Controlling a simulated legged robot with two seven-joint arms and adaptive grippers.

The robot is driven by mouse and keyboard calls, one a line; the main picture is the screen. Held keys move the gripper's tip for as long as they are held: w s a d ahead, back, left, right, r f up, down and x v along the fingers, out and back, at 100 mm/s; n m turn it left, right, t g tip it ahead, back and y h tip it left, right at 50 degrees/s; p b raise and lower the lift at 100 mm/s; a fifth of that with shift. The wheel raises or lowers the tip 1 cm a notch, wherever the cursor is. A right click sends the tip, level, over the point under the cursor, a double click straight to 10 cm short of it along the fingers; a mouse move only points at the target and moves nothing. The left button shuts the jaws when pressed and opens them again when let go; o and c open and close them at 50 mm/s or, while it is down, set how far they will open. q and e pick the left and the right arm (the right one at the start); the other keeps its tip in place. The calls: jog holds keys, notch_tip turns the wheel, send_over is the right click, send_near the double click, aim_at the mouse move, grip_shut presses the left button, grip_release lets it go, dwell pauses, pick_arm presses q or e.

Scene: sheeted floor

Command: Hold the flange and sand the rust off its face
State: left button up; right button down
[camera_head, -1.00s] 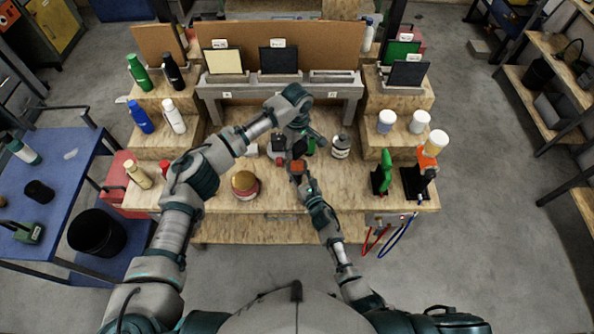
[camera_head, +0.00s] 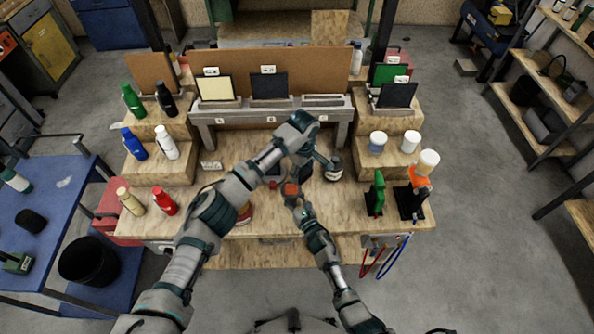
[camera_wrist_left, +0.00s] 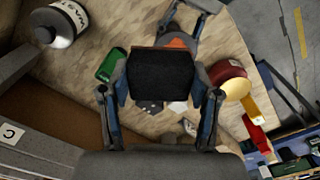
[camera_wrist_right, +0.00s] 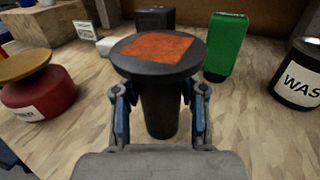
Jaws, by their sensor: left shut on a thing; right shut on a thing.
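The flange (camera_wrist_right: 158,95) is a dark disc on a thick stem, upright in the right wrist view. A rusty orange patch (camera_wrist_right: 158,47) covers much of its face. My right gripper (camera_wrist_right: 158,98) is shut around the stem. The flange also shows in the head view (camera_head: 291,189), above the bench front. My left gripper (camera_wrist_left: 160,95) is shut on a black block (camera_wrist_left: 160,75). In the left wrist view the block partly hides the orange face. No block shows on the face in the right wrist view. My left gripper (camera_head: 304,162) is just beyond the flange in the head view.
A green tool (camera_head: 377,192) and a black stand (camera_head: 410,203) are at the bench's right. Bottles line the stepped sides.

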aim_at(290, 190)
pick_arm(q)
jog(key=shift+f, duration=2.95)
jog(key=shift+a+f, duration=0.2)
jog(key=shift+f, duration=0.7)
jog(key=shift+a, duration=0.4)
jog(key=shift+c, duration=0.5)
jog(key=shift+a, duration=2.65)
jog(key=shift+d, duration=3.2)
notch_tip(290, 190, up, 3)
jog(key=shift+d+f, duration=0.1)
jog(key=shift+d, duration=0.05)
jog(key=shift+r, duration=2.7)
